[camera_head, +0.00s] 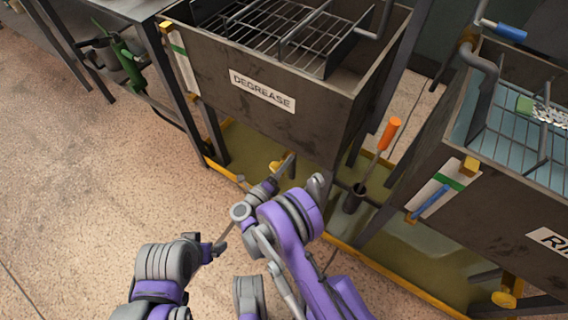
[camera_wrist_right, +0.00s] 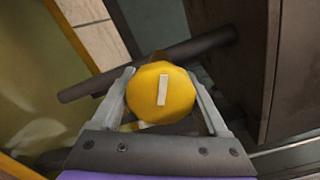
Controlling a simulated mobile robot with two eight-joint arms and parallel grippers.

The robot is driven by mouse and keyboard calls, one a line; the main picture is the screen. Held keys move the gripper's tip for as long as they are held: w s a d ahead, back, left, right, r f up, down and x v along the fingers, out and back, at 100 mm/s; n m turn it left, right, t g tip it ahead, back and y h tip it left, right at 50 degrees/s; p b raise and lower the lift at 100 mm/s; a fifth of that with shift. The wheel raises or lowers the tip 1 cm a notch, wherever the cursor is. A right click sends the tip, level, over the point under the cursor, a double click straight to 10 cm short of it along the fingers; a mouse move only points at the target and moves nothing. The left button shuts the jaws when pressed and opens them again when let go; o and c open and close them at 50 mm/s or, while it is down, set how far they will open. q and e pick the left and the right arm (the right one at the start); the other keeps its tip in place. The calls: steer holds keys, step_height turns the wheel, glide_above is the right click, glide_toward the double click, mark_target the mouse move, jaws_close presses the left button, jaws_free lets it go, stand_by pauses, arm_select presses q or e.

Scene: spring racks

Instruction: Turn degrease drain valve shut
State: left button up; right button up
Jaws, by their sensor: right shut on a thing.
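The degrease drain valve has a round yellow knob with a pale bar mark. In the head view the knob (camera_head: 276,166) sits low under the front of the DEGREASE tank (camera_head: 330,115), above the yellow-edged drip tray. In the right wrist view the knob (camera_wrist_right: 178,100) is between the two grey fingers of my right gripper (camera_wrist_right: 162,92), which is shut on it. Its pale bar stands almost upright in that picture. My right gripper (camera_head: 272,178) reaches the valve from the front.
A dark pipe (camera_wrist_right: 90,88) runs behind the knob. An orange-handled tool (camera_head: 389,134) stands in a dark holder to the right. The RINSE tank (camera_head: 490,215) has another yellow knob (camera_head: 504,299) below it. Speckled floor (camera_head: 80,200) is clear at left.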

steer(key=m, duration=0.6)
steer(key=shift+a+f+m, duration=0.15)
steer(key=shift+m, duration=0.15)
steer(key=m, duration=0.6)
steer(key=shift+w+a, duration=0.1)
steer(key=shift+b, duration=0.3)
steer(key=o, duration=1.3)
steer(key=shift+c, duration=0.2)
